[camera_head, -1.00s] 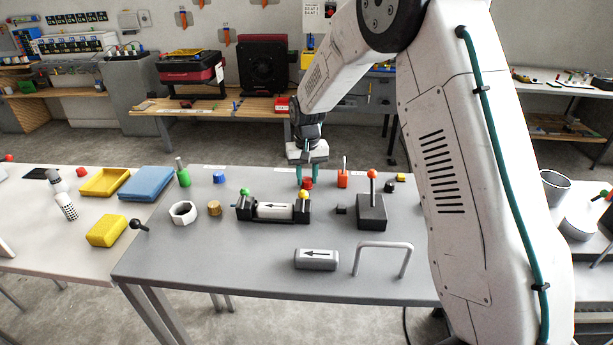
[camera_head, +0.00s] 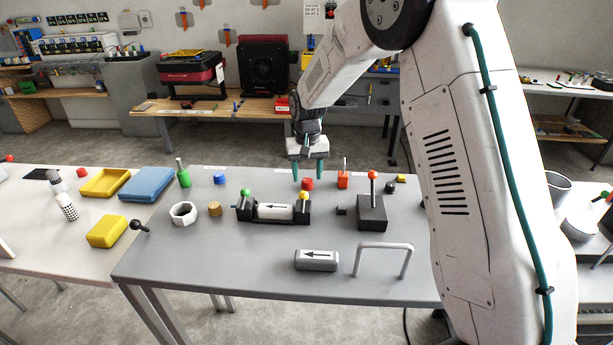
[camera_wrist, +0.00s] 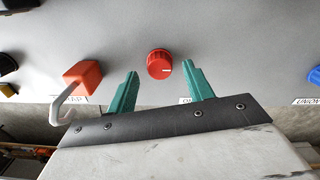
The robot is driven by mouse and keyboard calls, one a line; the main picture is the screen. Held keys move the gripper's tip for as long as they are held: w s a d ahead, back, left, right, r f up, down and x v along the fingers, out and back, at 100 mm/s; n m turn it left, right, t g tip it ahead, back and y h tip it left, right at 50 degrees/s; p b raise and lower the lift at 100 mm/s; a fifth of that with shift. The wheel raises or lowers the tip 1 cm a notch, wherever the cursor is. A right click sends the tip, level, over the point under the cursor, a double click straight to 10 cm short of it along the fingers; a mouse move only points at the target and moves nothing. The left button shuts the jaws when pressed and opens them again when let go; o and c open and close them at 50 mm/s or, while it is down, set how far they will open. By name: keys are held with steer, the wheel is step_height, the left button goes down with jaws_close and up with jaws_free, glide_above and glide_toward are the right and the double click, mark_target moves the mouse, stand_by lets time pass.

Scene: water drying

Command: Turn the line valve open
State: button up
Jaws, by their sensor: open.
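My gripper (camera_head: 308,174) is open and empty, pointing down over the far edge of the grey table. Its two teal fingers show in the wrist view (camera_wrist: 160,74). A round red knob (camera_head: 307,184) with a pale mark on its face stands just below and between the fingers; in the wrist view the knob (camera_wrist: 159,65) shows between the fingertips, apparently untouched. A black box (camera_head: 371,212) carries an upright lever with a red ball (camera_head: 373,174), right of the gripper. Which of these is the line valve I cannot tell; the label behind the knob is partly hidden.
An orange block with a hook (camera_head: 343,180) stands close right of the knob. A black cradle (camera_head: 242,211) holds a white arrow-marked cylinder (camera_head: 273,211) in front. A grey arrow-marked cylinder (camera_head: 317,259) and a grey hoop (camera_head: 384,246) are nearer.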

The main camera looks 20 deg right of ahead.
mark_target(307, 180)
step_height(307, 180, up, 6)
steer(key=shift+r, duration=0.15)
stand_by(0.5)
steer(key=s+d+r, duration=0.1)
steer(key=s+r, duration=0.3)
steer(key=s, duration=1)
steer(key=s+d+r+n, duration=0.1)
steer(key=s+r, duration=0.3)
steer(key=s, duration=1)
steer(key=s+d+r+t, duration=0.1)
steer(key=s+r, duration=0.4)
steer(key=s, duration=1)
steer(key=shift+n, duration=0.3)
